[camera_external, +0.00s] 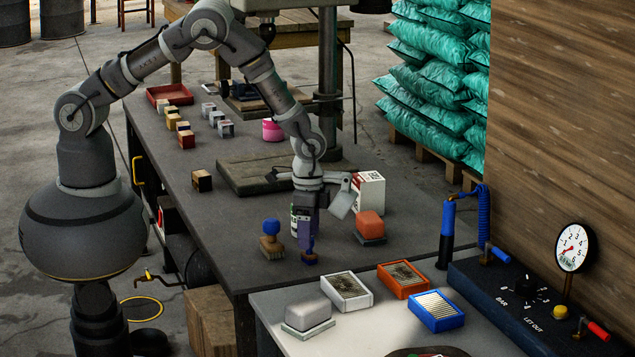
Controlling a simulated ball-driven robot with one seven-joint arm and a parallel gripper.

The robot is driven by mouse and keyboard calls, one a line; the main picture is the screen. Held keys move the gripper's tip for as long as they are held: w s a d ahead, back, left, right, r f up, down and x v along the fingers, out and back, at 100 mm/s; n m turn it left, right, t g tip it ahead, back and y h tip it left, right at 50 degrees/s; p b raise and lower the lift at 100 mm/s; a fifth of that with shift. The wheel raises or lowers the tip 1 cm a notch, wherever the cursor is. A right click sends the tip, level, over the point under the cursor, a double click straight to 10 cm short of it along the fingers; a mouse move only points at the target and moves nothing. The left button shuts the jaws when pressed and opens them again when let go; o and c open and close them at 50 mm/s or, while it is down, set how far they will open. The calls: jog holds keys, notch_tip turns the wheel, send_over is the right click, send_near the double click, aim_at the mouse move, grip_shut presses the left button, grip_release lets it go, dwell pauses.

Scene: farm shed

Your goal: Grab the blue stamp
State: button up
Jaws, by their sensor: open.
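My gripper (308,210) points down over the dark bench, near its front edge. Its jaws are open.
An orange-red block on a grey base (370,226) and a white box (368,190) stand right of the gripper. A green-and-white container is partly hidden behind it. A dark slab (250,178) lies behind. The pale front table holds white, orange and blue trays (436,311).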

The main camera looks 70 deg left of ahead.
jog(key=f+b, duration=0.1)
jog(key=f, duration=0.2)
jog(key=f+b, duration=0.1)
jog(key=f, duration=0.1)
jog(key=shift+w+a+f+b, duration=0.2)
jog(key=shift+w+a+b, duration=0.05)
jog(key=shift+a+b, duration=0.1)
jog(key=shift+r, duration=0.1)
